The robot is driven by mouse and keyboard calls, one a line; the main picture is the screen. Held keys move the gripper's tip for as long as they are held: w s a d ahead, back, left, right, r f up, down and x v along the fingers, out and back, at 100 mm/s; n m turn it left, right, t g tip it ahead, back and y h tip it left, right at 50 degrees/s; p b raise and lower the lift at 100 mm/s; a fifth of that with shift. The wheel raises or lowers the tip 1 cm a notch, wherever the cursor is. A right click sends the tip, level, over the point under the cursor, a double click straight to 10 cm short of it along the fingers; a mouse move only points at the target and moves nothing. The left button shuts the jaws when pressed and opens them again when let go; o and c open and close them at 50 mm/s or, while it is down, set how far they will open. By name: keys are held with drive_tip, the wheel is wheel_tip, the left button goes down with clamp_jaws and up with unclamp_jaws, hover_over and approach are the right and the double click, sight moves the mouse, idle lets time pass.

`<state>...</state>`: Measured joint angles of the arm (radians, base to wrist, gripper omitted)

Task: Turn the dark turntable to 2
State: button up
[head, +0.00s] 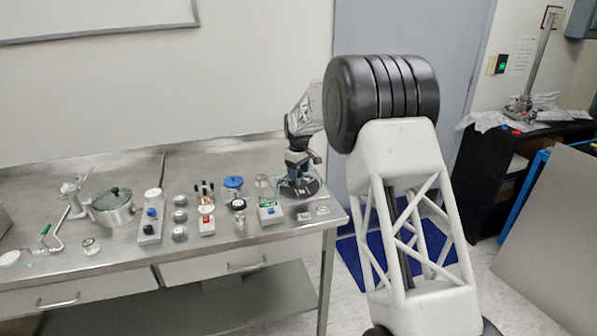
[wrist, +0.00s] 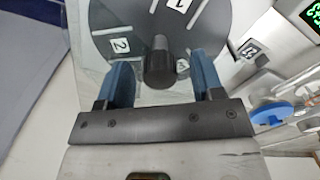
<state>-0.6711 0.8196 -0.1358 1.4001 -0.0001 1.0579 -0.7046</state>
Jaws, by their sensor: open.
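The dark turntable (head: 311,187) is a round dark disc at the right end of the metal bench. A dark upright knob (wrist: 160,68) stands on the disc. My gripper (wrist: 162,62) is open, with one blue finger on each side of the knob and visible gaps between. In the head view my gripper (head: 299,168) is over the disc and hides part of it.
A device with a lit green display (head: 268,205) stands just left of the turntable. Small tags (head: 322,210) lie near the front edge.

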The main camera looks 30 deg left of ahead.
clamp_jaws()
idle(0.3)
drive_tip(key=shift+m, duration=0.4)
drive_tip(key=m, duration=1.1)
drive_tip(key=shift+a+r+m, duration=0.1)
drive_tip(key=shift+m, duration=0.2)
drive_tip(key=m, duration=1.1)
drive_tip(key=shift+m, duration=0.3)
